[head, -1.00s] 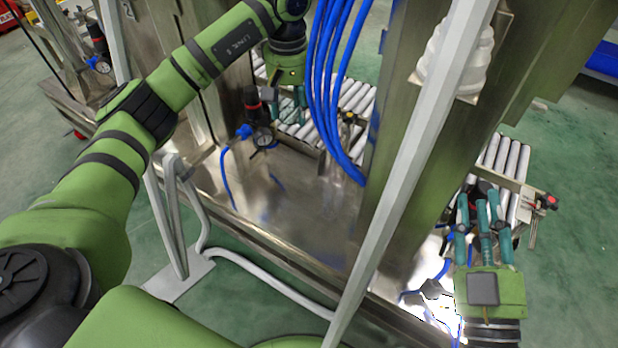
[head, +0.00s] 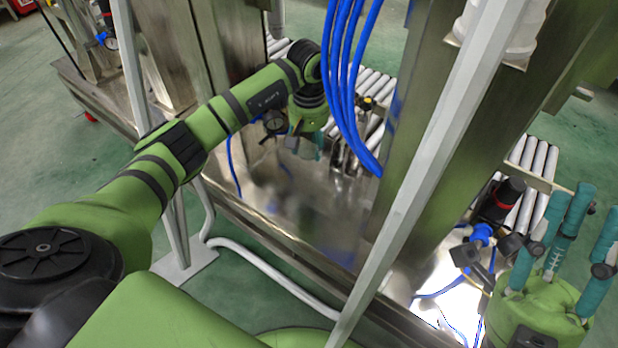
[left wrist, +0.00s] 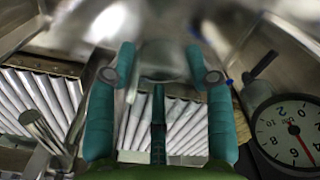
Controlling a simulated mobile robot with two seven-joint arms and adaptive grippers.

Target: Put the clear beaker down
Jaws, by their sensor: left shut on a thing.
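The clear beaker (left wrist: 165,60) shows faintly in the left wrist view, see-through and between my teal fingertips. My left gripper (left wrist: 160,75) is shut on it. In the head view my left gripper (head: 305,150) points down over the steel table (head: 300,215), left of the blue hoses. The beaker is hard to make out there, and I cannot tell whether its base touches the steel. My right gripper (head: 565,235) is at the lower right of the head view, its teal fingers spread apart, with nothing between them.
Blue hoses (head: 350,110) hang close to the right of my left gripper. A pressure gauge (left wrist: 288,135) is close on the right in the left wrist view. A roller conveyor (head: 372,90) lies behind. A pale diagonal bar (head: 420,170) crosses in front. Bare steel lies in front of the left gripper.

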